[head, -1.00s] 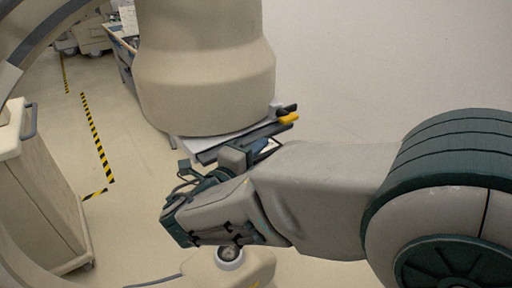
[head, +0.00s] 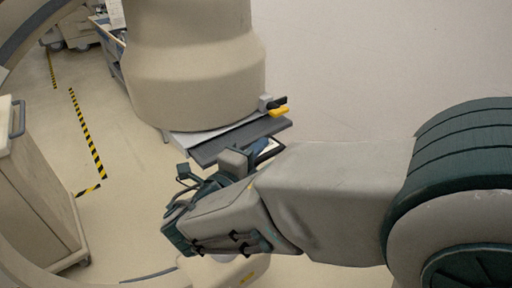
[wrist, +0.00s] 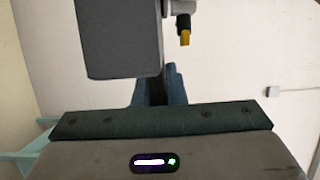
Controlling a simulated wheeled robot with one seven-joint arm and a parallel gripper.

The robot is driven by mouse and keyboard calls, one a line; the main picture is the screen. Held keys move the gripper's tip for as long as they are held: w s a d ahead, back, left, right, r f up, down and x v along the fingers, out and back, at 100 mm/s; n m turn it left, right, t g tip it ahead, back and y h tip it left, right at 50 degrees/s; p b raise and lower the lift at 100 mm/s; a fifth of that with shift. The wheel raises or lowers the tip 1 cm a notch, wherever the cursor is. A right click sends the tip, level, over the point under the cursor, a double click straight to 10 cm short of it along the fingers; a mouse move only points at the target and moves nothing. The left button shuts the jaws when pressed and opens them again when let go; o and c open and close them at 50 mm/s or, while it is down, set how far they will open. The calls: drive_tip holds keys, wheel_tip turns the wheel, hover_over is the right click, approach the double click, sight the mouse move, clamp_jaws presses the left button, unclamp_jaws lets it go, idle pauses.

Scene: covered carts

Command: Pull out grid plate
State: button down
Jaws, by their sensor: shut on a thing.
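The grid plate (head: 240,140) is a flat dark grey panel that juts out from under the large beige rounded housing (head: 195,65). Its near edge reaches close to my gripper (head: 262,148). My gripper's blue fingers show only in part beyond my wrist in the head view. In the wrist view my gripper (wrist: 158,92) points away from me with its fingers close together, and the dark plate (wrist: 120,40) is at their far end. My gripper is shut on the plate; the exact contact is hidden.
A beige covered cart (head: 35,190) stands at the left. Yellow-black tape (head: 87,135) marks the floor. A plain wall fills the right.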

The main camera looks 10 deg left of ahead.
drive_tip(key=s+d, duration=0.6)
drive_tip(key=d, duration=0.1)
drive_tip(key=shift+d, duration=0.15)
idle(2.4)
drive_tip(key=shift+s+d+b, duration=1.15)
drive_tip(key=shift+d+b, duration=0.05)
drive_tip(key=shift+b, duration=1)
drive_tip(key=s+d+b, duration=0.5)
drive_tip(key=d, duration=0.1)
drive_tip(key=shift+b, duration=0.35)
idle(1.0)
drive_tip(key=shift+s+d, duration=0.1)
drive_tip(key=shift+s, duration=0.05)
